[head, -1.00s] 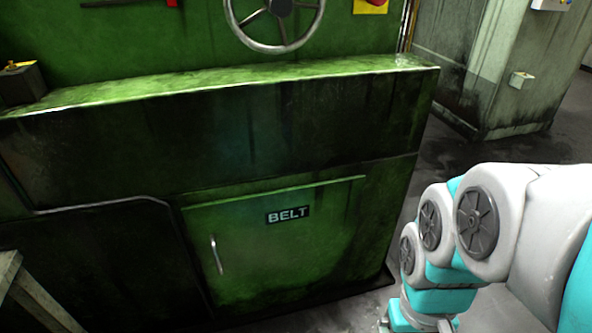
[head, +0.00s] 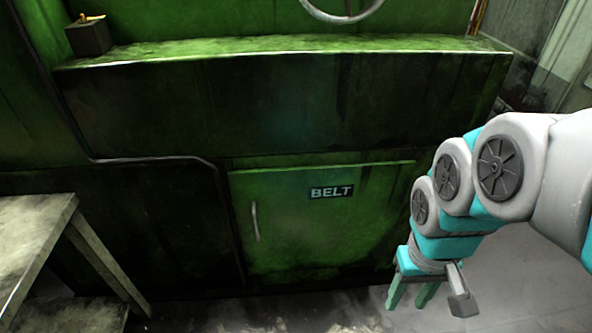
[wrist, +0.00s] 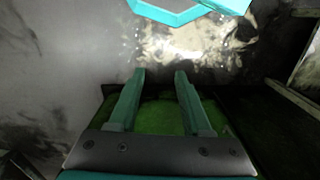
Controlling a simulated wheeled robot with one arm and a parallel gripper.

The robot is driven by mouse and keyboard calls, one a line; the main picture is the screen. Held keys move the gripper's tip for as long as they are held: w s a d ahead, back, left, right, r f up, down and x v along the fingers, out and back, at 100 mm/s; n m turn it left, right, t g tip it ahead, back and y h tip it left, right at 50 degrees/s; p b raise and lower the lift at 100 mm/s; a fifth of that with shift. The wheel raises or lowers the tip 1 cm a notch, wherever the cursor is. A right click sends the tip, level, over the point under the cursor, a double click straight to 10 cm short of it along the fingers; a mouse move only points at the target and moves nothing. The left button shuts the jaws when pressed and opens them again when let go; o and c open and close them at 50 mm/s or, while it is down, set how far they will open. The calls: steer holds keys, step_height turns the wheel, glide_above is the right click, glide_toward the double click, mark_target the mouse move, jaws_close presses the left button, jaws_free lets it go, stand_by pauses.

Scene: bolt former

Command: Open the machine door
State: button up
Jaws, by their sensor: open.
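The machine door (head: 318,220) is a green panel with a dark BELT label, low on the green machine in the head view. It sits flush and looks shut. Its slim metal handle (head: 255,222) is upright near the door's left edge. My gripper (head: 408,292) hangs at the lower right of the head view, to the right of the door and apart from the handle. In the wrist view my gripper (wrist: 160,75) has its two fingers spread with nothing between them. A green surface shows below the fingers there; the handle does not show.
A worn table (head: 35,235) stands at the left, near the machine. A ledge (head: 290,46) runs above the door, with a small dark box (head: 90,36) at its left. Stained floor (head: 330,312) is open in front of the door.

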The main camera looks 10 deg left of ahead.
steer(key=w+a+f+n+t+y+b, duration=0.1)
steer(key=w+a+f+n+t+b, duration=0.2)
steer(key=w+a, duration=0.85)
steer(key=n+y+b, duration=0.2)
steer(key=n+y, duration=0.1)
steer(key=n, duration=0.2)
glide_above(257, 222)
steer(key=s+d, duration=0.2)
steer(key=f, duration=0.4)
steer(key=shift+w+a+f, duration=0.2)
steer(key=shift+w, duration=0.05)
steer(key=x, duration=0.7)
steer(key=shift+w+f, duration=0.15)
steer(key=shift+f, duration=0.15)
jaws_close()
